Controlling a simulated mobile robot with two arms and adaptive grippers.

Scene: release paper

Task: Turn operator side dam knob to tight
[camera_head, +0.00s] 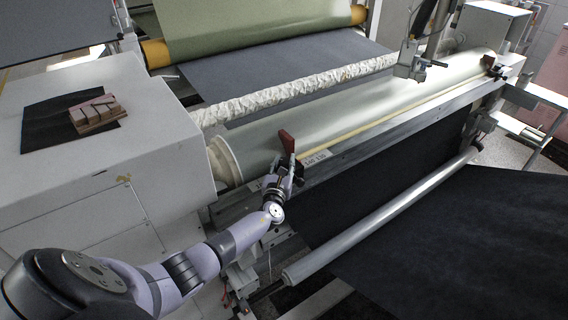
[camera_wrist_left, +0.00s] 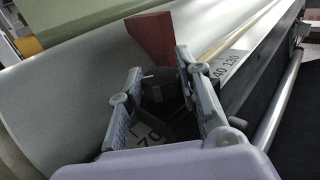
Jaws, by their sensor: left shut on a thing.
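My left gripper (camera_head: 292,166) reaches in from the lower left to the near end of the roller. In the left wrist view, its two fingers (camera_wrist_left: 162,105) stand on either side of a dark knob (camera_wrist_left: 160,90) and are shut on it. The knob sits just below a red-brown side dam piece (camera_wrist_left: 150,40), which rises against the roller. This side dam piece (camera_head: 287,141) also shows in the head view, just above my fingertips. The knob is mostly hidden by the gripper there. My right gripper is not in view.
A pale roller (camera_head: 330,115) runs diagonally behind the gripper. A rail with a number scale (camera_head: 316,157) lies beside it. A white cabinet (camera_head: 165,165) stands at left with brown blocks (camera_head: 97,113) on a black sheet. A lower grey bar (camera_head: 380,220) crosses in front.

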